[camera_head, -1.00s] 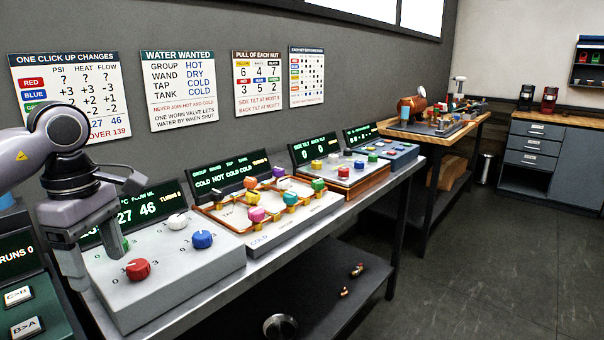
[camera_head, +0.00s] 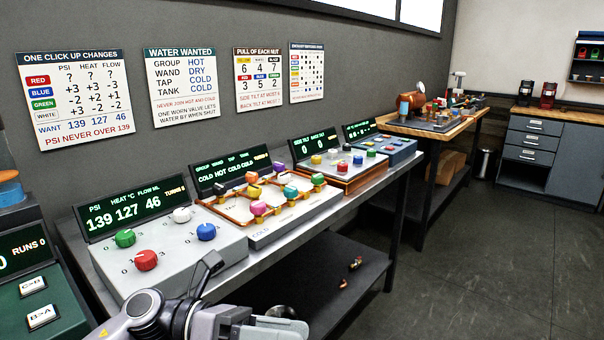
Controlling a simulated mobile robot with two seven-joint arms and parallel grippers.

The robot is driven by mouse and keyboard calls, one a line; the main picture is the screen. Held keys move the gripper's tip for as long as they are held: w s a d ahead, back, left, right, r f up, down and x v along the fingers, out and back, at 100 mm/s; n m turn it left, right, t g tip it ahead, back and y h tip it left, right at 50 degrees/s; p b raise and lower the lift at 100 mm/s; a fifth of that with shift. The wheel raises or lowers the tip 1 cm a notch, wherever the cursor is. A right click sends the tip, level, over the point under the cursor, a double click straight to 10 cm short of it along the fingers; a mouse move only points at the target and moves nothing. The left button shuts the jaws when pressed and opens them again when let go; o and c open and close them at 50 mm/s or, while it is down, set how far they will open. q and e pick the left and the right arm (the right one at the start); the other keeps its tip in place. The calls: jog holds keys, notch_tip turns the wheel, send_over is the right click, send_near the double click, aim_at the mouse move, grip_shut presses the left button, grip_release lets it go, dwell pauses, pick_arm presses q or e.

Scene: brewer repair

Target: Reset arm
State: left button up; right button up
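My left arm comes in at the bottom edge, and its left gripper (camera_head: 283,327) points right, low in front of the bench. It is away from the knobs and partly cut off by the frame, so I cannot tell whether its fingers are open. The grey knob panel (camera_head: 185,258) holds a red knob (camera_head: 145,260), a green knob (camera_head: 124,238), a blue knob (camera_head: 206,232) and a white knob (camera_head: 181,215). Its display (camera_head: 128,210) reads 139 127 46. The wall chart (camera_head: 76,97) lists the same want numbers. My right gripper is out of view.
To the right stand the valve panel (camera_head: 262,236) with orange pipes and coloured valves, then a wooden-framed panel (camera_head: 345,184) and a blue panel (camera_head: 398,155). A green box (camera_head: 60,290) with buttons is at the left. The floor (camera_head: 480,265) at right is clear.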

pick_arm(q)
jog(key=w+a+f+n+t+y+p, duration=0.15)
jog(key=a+f+n+t+y, duration=0.3)
jog(key=n+t, duration=0.85)
jog(key=w+a+f+n+t+y+b, duration=0.1)
jog(key=w+a+f+n+t+y, duration=0.4)
jog(key=n, duration=1.3)
jog(key=s+a+f+n+g+y, duration=0.2)
jog(key=s+a+f+n+y, duration=0.1)
jog(key=s+f+n, duration=0.4)
jog(key=s+a+f+n+g+y+p, duration=0.1)
jog(key=s+a+f+n, duration=0.4)
jog(key=s+f, duration=0.5)
notch_tip(320, 180, down, 3)
jog(key=shift+s+a+f+n+g+y, duration=0.2)
jog(key=shift+s+n+g+y, duration=0.2)
jog(key=shift+n+g+y, duration=0.6)
